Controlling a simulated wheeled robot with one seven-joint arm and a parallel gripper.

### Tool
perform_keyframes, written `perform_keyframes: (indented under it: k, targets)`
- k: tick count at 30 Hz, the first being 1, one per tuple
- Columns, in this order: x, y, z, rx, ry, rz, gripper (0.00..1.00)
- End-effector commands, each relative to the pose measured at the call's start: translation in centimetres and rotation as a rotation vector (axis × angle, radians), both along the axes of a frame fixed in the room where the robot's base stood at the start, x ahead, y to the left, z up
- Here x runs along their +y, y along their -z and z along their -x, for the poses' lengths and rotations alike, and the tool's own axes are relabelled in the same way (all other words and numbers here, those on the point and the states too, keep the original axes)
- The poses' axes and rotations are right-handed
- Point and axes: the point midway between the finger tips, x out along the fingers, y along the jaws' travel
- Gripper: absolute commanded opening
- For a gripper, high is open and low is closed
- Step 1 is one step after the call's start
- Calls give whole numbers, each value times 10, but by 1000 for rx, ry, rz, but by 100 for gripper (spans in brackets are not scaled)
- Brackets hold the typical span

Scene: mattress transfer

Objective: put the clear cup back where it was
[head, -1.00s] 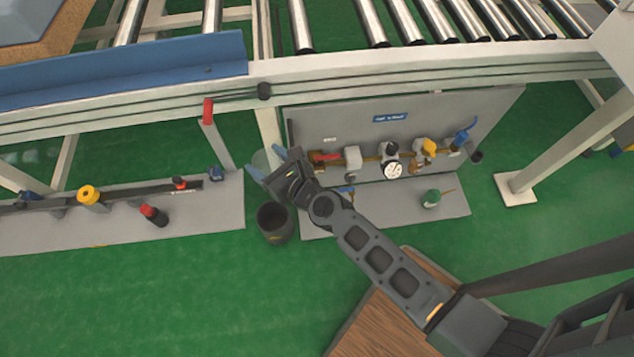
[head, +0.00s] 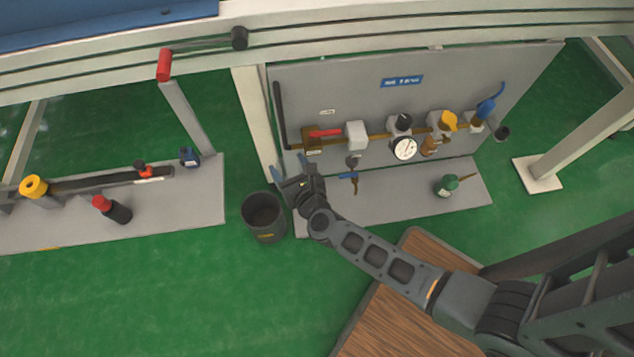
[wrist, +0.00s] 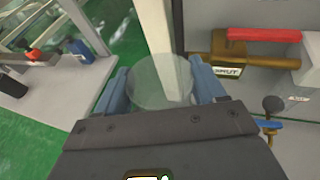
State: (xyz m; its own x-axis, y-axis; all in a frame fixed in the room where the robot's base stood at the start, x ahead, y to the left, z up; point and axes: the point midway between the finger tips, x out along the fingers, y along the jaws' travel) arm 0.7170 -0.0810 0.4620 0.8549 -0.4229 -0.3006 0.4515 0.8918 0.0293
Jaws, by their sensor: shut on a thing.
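The clear cup (wrist: 162,80) shows in the wrist view as a faint see-through round shape between the two blue fingers. My gripper (wrist: 162,92) is shut on it. In the head view my gripper (head: 288,178) is at the left end of the grey valve panel, above and just right of a dark bucket. The cup is too faint to make out clearly in the head view now.
The dark open bucket (head: 264,215) stands on the green floor. The valve panel (head: 430,85) has a red-handled valve (head: 325,133), a gauge (head: 405,148) and a low base shelf (head: 400,205) with a green-topped item (head: 447,185). A grey platform (head: 190,205) lies left. A pale post (head: 258,120) rises behind.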

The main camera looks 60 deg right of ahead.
Motion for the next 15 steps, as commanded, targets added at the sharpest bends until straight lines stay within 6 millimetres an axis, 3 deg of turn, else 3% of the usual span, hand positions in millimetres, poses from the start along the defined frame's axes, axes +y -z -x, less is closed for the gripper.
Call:
perform_keyframes:
  k: [1,15]
  targets:
    - [-3,27,3,2,18,1,35]
    - [-35,154,31,7,209,9,35]
